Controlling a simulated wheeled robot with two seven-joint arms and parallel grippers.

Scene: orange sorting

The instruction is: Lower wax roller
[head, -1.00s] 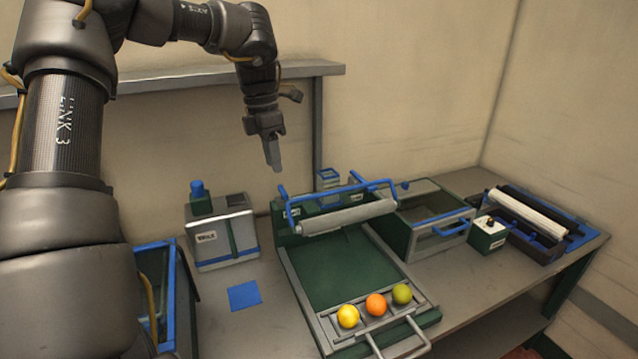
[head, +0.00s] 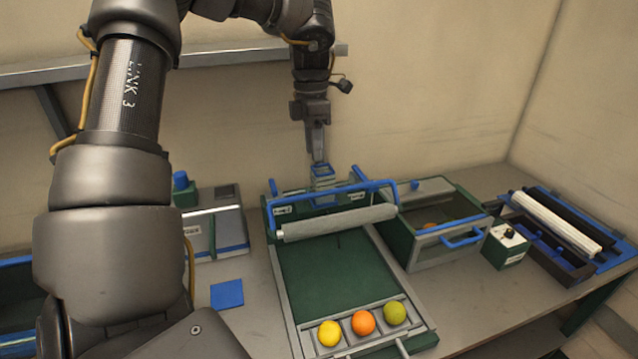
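The wax roller (head: 338,222) is a pale grey cylinder under a blue handle frame (head: 330,198), raised across the back of the green tray (head: 325,280). Yellow (head: 329,333), orange (head: 364,322) and green (head: 394,312) fruits sit in a row at the tray's front. My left gripper (head: 317,155) points down behind and above the roller's blue bar, near a small blue-topped container (head: 323,176). It looks apart from the bar. Its fingers overlap from this angle, so I cannot tell whether they are open. My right gripper is not in view.
A green and grey bin (head: 440,241) with a blue handle stands right of the tray. Beyond it are a small control box (head: 506,244) and another roller unit (head: 556,222). A grey machine (head: 217,222) and a blue square (head: 227,294) lie to the left.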

